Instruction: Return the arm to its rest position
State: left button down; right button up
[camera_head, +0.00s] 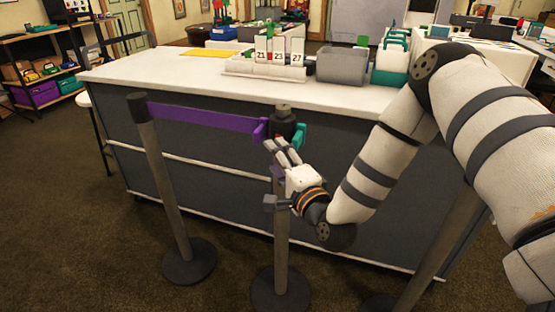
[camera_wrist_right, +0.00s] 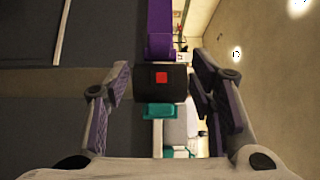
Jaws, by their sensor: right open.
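My right arm comes in from the right in the head view, and its gripper (camera_head: 277,161) is in front of the middle stanchion's post head (camera_head: 284,124). In the right wrist view the gripper (camera_wrist_right: 163,97) is open, with one finger on each side of the black post head (camera_wrist_right: 161,84), which has a red square. No finger visibly touches the head. A purple belt (camera_head: 203,117) runs from the left stanchion (camera_head: 164,180) to the purple clip on this head. A teal clip (camera_wrist_right: 158,111) sits on another side of the head. My left gripper is out of view.
Behind the posts stands a counter (camera_head: 200,79) with a white top and grey front. On it are a number-card rack (camera_head: 262,70), a grey bin (camera_head: 342,66) and a teal-and-white box (camera_head: 391,66). Another post (camera_head: 435,250) stands below my arm. Carpet (camera_head: 90,240) is clear at left.

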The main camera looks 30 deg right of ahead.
dwell(0.3)
jog(key=s+a+f+n+g+y, duration=0.1)
jog(key=s+a+f+n+g, duration=0.2)
jog(key=s+f, duration=0.25)
jog(key=s+a+f+n+g+y+p, duration=0.1)
jog(key=s+a+f+n+g, duration=0.2)
jog(key=s+f, duration=0.3)
jog(key=s+a+f+n+g+y, duration=0.2)
jog(key=s+a+f+n+g, duration=0.1)
jog(key=s+f, duration=0.3)
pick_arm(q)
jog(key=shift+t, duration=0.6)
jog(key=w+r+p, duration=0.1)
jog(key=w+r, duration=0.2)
pick_arm(e)
jog(key=s+f+n+g, duration=0.1)
jog(key=s+n+g, duration=0.2)
jog(key=s, duration=0.6)
jog(key=s+f+n+g+h, duration=0.1)
jog(key=s+f+n+g, duration=0.1)
jog(key=s, duration=0.8)
jog(key=s+f+n+g, duration=0.1)
jog(key=s+n+g, duration=0.4)
jog(key=s, duration=0.5)
jog(key=shift+d+f+g+h, duration=0.4)
jog(key=shift+g, duration=0.3)
